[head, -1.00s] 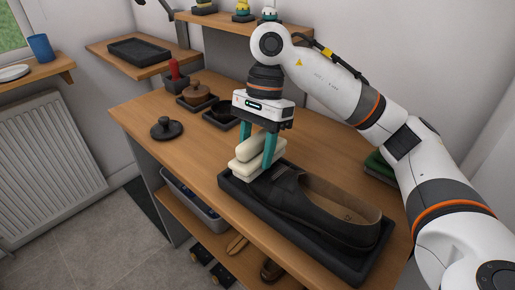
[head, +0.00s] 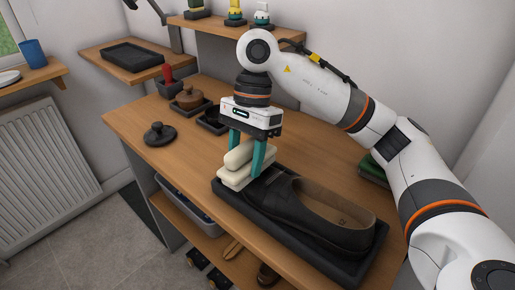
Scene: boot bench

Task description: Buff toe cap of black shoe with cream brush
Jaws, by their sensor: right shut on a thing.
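The black shoe (head: 312,215) lies in a dark tray (head: 262,218) on the wooden bench, its toe toward the left and its opening toward the right. My right gripper (head: 246,158) is shut on the cream brush (head: 237,174), with teal fingers on either side of it. The brush is over the toe end of the shoe and hides part of the toe cap. I cannot tell whether the brush touches the leather. My left gripper is not in view.
A dark round lid (head: 161,133), a brown lidded pot (head: 189,97) and a red-handled item (head: 167,78) stand at the bench's left and back. A green item (head: 372,168) lies at the right.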

